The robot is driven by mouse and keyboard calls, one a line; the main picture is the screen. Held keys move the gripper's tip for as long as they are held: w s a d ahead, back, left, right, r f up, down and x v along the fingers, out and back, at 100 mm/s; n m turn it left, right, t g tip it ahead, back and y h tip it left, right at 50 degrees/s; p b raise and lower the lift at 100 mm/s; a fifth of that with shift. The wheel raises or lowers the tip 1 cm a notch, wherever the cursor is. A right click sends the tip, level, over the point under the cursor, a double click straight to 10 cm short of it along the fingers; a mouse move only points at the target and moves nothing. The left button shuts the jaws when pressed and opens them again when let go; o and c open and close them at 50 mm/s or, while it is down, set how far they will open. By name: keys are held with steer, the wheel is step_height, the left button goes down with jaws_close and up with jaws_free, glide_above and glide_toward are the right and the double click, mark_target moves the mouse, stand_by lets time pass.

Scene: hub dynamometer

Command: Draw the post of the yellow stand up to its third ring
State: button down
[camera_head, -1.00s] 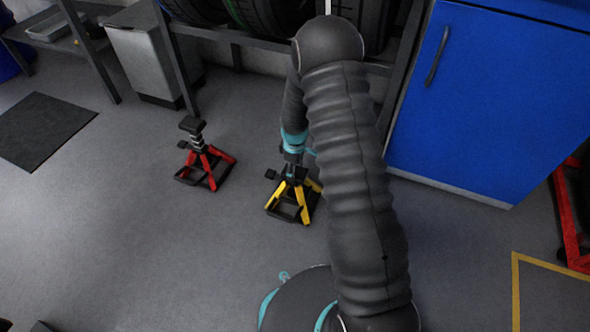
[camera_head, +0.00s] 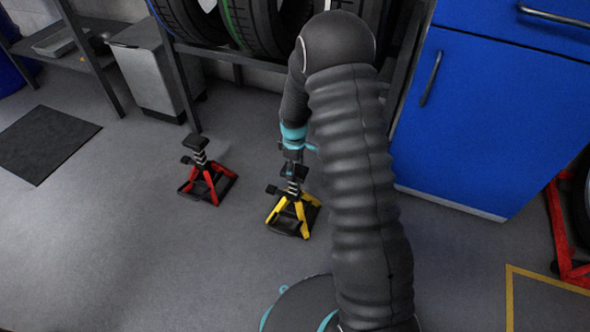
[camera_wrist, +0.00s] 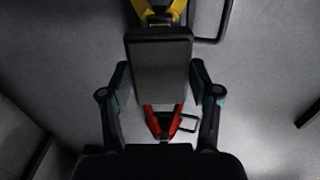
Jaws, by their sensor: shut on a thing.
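The yellow stand (camera_head: 281,211) is upright on the floor in the head view, its yellow legs on a black base. Its post (camera_head: 293,187) sticks up above the legs, with pale ring bands showing; I cannot count them surely. My gripper (camera_head: 293,166) is above the stand, shut on the head of the post. In the wrist view, the grey flat post head (camera_wrist: 160,72) is between the two fingers of my gripper (camera_wrist: 160,85). The stand's yellow legs (camera_wrist: 175,8) show behind it at the top edge. The post below the head is mostly hidden there.
A red stand (camera_head: 212,186) with its post up is on the floor to the left; red legs (camera_wrist: 163,122) also show in the wrist view. A tire rack stands behind, a blue cabinet (camera_head: 490,110) to the right. The floor in front is clear.

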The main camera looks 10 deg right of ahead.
steer(key=shift+c, duration=1.2)
jaws_free()
steer(key=shift+r, duration=0.1)
step_height(320, 180, up, 12)
